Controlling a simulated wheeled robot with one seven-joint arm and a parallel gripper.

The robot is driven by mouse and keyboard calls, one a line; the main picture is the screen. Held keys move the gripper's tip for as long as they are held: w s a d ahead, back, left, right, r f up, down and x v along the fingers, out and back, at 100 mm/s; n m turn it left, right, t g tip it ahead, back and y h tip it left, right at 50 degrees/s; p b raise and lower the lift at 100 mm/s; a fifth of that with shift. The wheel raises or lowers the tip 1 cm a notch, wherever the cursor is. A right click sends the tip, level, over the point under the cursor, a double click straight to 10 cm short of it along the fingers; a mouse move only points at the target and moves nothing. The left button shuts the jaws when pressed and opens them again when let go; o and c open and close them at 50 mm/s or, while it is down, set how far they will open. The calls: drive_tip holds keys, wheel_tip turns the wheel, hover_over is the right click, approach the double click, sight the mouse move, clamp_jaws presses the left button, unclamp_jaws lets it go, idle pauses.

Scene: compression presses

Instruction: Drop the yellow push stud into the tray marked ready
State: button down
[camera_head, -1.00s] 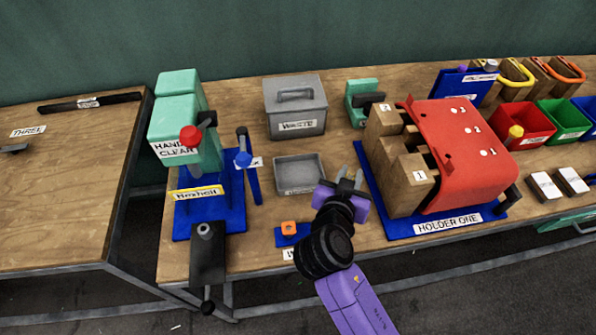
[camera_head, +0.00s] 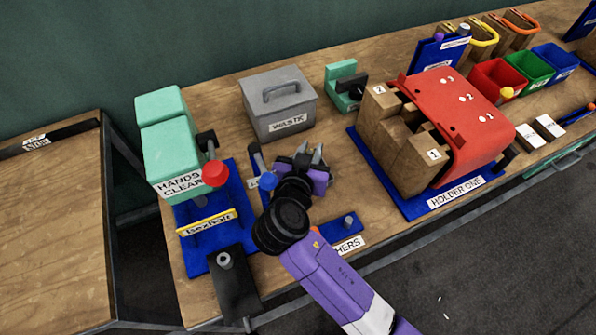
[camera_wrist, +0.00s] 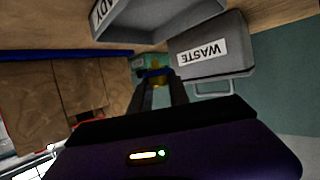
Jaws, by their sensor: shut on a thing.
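My gripper (camera_head: 309,156) is over the bench between the lever press and the red-covered holder. It is shut on a small yellowish thing (camera_wrist: 156,79), which I take to be the yellow push stud, between the fingertips in the wrist view. Its shape is dark and unclear there, and my gripper hides it in the head view. The grey ready tray (camera_wrist: 165,14) shows at the top of the wrist view, its label partly cut off. It appears above and apart from the fingertips in that picture. In the head view my gripper and arm hide the tray.
A grey waste box (camera_head: 280,105) with a handle stands behind my gripper. The green press (camera_head: 172,160) with a red knob is at left, the red-covered holder (camera_head: 460,110) at right. A blue washer stand (camera_head: 335,232) lies near the front edge. Coloured bins (camera_head: 500,80) stand far right.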

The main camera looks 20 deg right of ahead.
drive_tip(key=shift+f+b, duration=1.45)
drive_tip(key=shift+f, duration=1.25)
drive_tip(key=c, duration=1.2)
unclamp_jaws()
drive_tip(key=shift+o, duration=0.2)
